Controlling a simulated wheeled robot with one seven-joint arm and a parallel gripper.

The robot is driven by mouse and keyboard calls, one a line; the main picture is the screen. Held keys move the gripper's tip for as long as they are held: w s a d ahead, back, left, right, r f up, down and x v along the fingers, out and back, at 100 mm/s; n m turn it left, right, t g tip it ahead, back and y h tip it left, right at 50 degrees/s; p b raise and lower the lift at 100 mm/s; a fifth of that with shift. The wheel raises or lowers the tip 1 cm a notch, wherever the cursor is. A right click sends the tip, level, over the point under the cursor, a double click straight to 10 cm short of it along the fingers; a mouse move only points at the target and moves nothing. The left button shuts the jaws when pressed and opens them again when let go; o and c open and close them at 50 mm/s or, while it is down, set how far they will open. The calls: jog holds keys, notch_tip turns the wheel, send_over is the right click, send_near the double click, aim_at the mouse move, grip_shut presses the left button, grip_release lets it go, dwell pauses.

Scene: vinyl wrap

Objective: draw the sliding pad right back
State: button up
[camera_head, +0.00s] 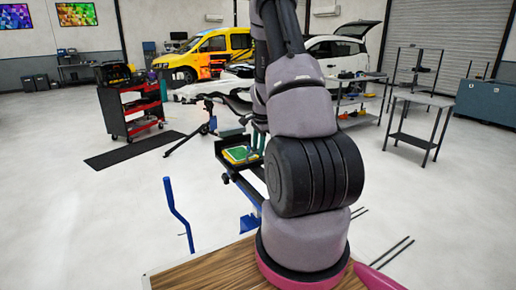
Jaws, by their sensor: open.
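I cannot make out a sliding pad in the head view. My arm rises through the middle of the picture and runs out at the top edge. It covers part of the scene behind it. My gripper does not show.
A low trolley (222,147) with a green and yellow item (240,155) stands partly behind my arm. A red tool cart (115,112) and a dark mat (134,149) are at left. A grey table (426,99) stands at right. Much of the pale floor is clear.

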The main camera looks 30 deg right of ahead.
grip_shut()
dwell(1.3)
